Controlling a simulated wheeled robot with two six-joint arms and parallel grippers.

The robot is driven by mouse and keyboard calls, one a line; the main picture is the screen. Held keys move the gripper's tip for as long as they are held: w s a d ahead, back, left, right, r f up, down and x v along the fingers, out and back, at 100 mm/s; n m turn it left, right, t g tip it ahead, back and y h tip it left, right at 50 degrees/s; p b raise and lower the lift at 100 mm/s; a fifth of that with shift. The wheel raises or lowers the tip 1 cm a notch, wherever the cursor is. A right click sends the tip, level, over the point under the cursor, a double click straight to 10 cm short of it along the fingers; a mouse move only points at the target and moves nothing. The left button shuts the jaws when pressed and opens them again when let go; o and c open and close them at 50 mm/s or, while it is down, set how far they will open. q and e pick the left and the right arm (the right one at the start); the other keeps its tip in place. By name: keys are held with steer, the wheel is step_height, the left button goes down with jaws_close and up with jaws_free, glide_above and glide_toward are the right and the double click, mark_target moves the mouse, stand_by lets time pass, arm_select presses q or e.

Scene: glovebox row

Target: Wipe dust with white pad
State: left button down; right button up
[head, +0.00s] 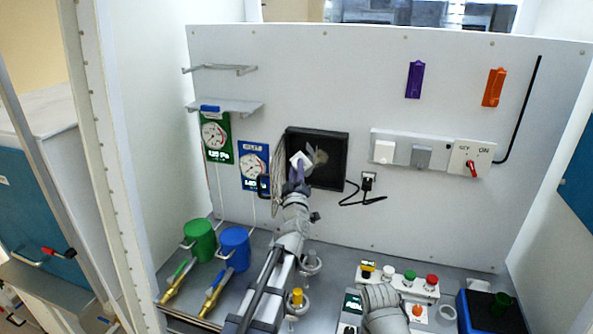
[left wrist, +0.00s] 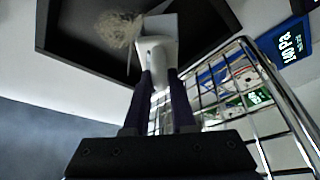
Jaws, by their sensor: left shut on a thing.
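The white pad (head: 299,159) is in my left gripper (head: 297,178), which is shut on its handle in front of the dark square panel (head: 331,180) on the back wall. A greyish dust patch (head: 320,157) lies on the panel, just right of the pad in the head view. In the left wrist view the pad (left wrist: 160,32) is beyond the dark fingers (left wrist: 160,88), with the dust (left wrist: 117,28) to its left on the panel. I cannot tell whether the pad touches the panel. My right gripper is not seen; only a grey link of that arm shows.
A wire rack (head: 278,178) is close left of the panel and beside the fingers in the left wrist view (left wrist: 245,85). Gauges (head: 252,168) hang further left. A socket with a black cable (head: 368,183) is at right. Green and blue mugs (head: 235,248) stand below.

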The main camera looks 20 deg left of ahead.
arm_select(q)
steer(key=shift+w, duration=0.95)
steer(key=shift+s+d, duration=0.15)
steer(key=shift+d, duration=1.95)
steer(key=shift+d, duration=0.1)
steer(key=shift+d, duration=2)
steer(key=shift+a, duration=2.15)
steer(key=shift+a, duration=0.1)
